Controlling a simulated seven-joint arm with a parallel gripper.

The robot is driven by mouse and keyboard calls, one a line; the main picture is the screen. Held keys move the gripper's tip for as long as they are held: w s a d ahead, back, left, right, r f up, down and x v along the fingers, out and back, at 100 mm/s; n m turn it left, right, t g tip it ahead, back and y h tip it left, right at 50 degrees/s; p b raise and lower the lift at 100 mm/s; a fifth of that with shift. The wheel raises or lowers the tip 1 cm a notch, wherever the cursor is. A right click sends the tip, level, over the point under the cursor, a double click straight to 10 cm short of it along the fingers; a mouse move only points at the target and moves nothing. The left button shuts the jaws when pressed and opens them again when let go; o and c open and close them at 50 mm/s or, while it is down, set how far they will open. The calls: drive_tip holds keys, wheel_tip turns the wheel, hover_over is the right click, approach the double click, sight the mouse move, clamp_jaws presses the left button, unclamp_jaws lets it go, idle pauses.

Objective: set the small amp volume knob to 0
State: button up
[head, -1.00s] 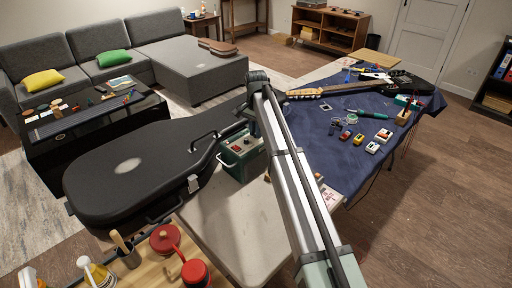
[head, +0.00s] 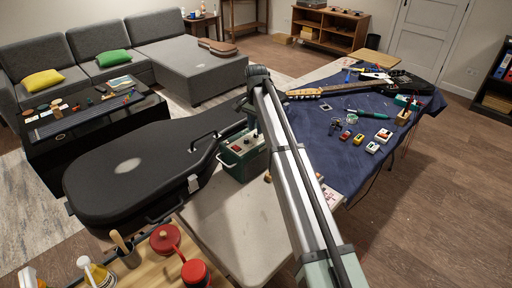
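The small amp (head: 238,163) is a dark green box on the grey table, right of the guitar case. Its top panel carries a red part and small knobs, too small to read, so I cannot tell where the volume knob points. My arm reaches up from the bottom of the head view, and its far end (head: 256,76) bends down behind the amp's right side. My gripper seems to be near the amp's top panel, but its fingers are hidden or too small to make out.
A black guitar case (head: 115,175) lies left of the amp. A blue cloth (head: 345,165) to the right bears a guitar (head: 395,84), several small pedals (head: 372,147) and a soldering iron (head: 368,113). Bare grey tabletop (head: 225,220) lies before the amp.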

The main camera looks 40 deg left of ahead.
drive_tip(key=shift+r, duration=2.45)
wheel_tip(320, 180, up, 6)
